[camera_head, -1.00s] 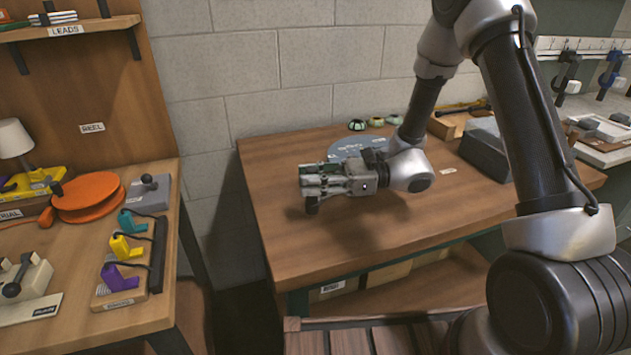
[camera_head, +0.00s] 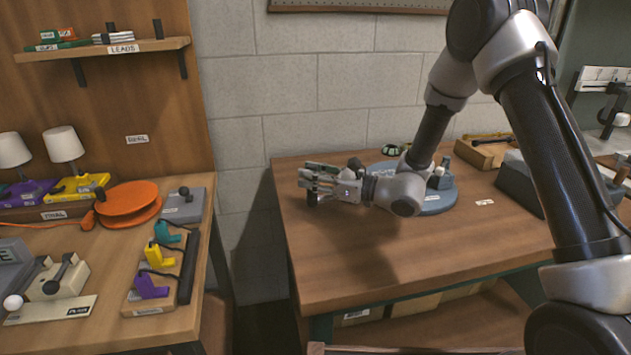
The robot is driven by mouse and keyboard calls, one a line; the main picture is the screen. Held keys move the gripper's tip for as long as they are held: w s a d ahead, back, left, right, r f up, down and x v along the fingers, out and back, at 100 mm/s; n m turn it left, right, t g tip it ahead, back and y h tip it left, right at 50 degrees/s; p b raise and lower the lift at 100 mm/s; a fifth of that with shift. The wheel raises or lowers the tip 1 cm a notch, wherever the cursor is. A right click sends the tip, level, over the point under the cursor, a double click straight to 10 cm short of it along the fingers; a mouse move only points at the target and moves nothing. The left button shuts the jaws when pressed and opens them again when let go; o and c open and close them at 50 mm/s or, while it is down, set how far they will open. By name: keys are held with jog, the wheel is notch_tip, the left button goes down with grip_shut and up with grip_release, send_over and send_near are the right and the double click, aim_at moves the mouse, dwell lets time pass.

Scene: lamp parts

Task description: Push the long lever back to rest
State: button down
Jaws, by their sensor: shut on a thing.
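On the left bench, a cream block (camera_head: 75,283) carries a dark lever (camera_head: 62,270) that slants up to the right. A lever with a white ball knob (camera_head: 13,302) stands to its left, partly cut by the picture edge. I cannot tell which one is the long lever. My gripper (camera_head: 308,188) is over the left part of the right-hand table, far from both levers. It is shut on a small dark piece (camera_head: 312,199), mostly hidden by the fingers.
The left bench (camera_head: 100,335) also holds an orange reel (camera_head: 130,198), a grey box with a knob (camera_head: 184,207) and a rack of coloured holders (camera_head: 155,285). A gap separates it from the right-hand table (camera_head: 345,290), whose front is clear. A blue-grey disc (camera_head: 437,204) lies behind my wrist.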

jog(key=shift+w, duration=0.15)
jog(key=c, duration=1.1)
grip_release()
jog(key=shift+c, duration=0.2)
notch_tip(320, 180, up, 10)
